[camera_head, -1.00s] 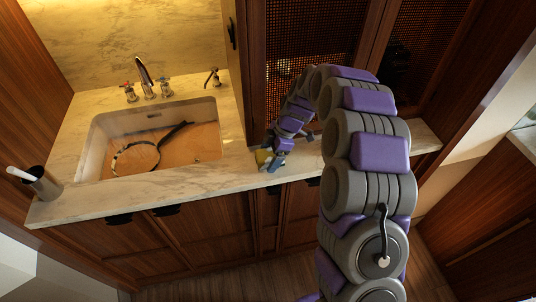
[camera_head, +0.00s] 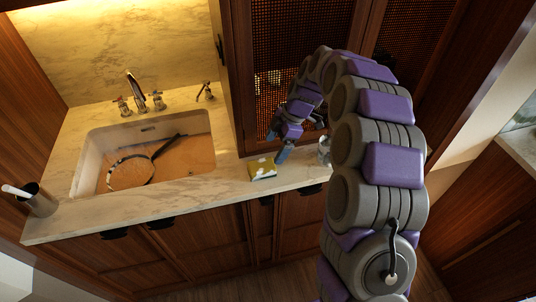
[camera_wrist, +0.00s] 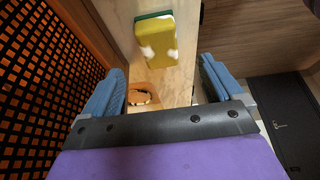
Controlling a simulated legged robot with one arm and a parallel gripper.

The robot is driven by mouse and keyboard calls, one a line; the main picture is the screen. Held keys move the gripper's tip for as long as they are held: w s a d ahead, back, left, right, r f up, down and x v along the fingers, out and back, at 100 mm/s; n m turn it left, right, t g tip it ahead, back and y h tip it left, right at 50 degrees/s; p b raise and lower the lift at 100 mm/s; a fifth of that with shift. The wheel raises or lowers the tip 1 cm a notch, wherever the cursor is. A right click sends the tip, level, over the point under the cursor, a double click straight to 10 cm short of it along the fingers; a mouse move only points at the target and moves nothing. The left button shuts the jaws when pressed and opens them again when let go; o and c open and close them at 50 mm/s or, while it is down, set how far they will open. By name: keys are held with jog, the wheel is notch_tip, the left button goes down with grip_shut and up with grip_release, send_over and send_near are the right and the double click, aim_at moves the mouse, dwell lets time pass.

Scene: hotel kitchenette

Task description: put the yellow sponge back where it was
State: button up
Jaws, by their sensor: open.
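The yellow sponge (camera_head: 262,168) lies on the marble counter to the right of the sink, near the counter's front edge. In the wrist view the sponge (camera_wrist: 158,42) shows yellow with a green layer and whitish patches, beyond the fingertips. My gripper (camera_head: 283,150) is just to the right of the sponge in the head view, above the counter. In the wrist view its blue fingers (camera_wrist: 160,88) stand wide apart with nothing between them.
The sink (camera_head: 88,163) holds a round, long-handled pan or strainer (camera_head: 132,172). A cup with a white item (camera_head: 38,200) stands at the counter's left end. A whitish object (camera_head: 324,150) stands right of my gripper, partly hidden by my arm. Lattice cabinet doors (camera_head: 300,35) rise behind.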

jog(key=s+d+r+m+h, duration=0.15)
jog(key=s+r+m, duration=0.25)
jog(key=s+r, duration=0.45)
jog(key=s+d+m+h, duration=0.1)
jog(key=s+d+m, duration=0.2)
jog(key=s, duration=0.7)
jog(key=s+d+m+h, duration=0.1)
jog(key=s+d+m, duration=0.3)
jog(key=s+m, duration=0.4)
jog(key=s+d+m+h, duration=0.1)
jog(key=s+d+m, duration=0.3)
jog(key=s, duration=1)
jog(key=shift+s+r+m+g, duration=0.15)
jog(key=shift+r+m+g, duration=0.2)
jog(key=shift+m, duration=0.75)
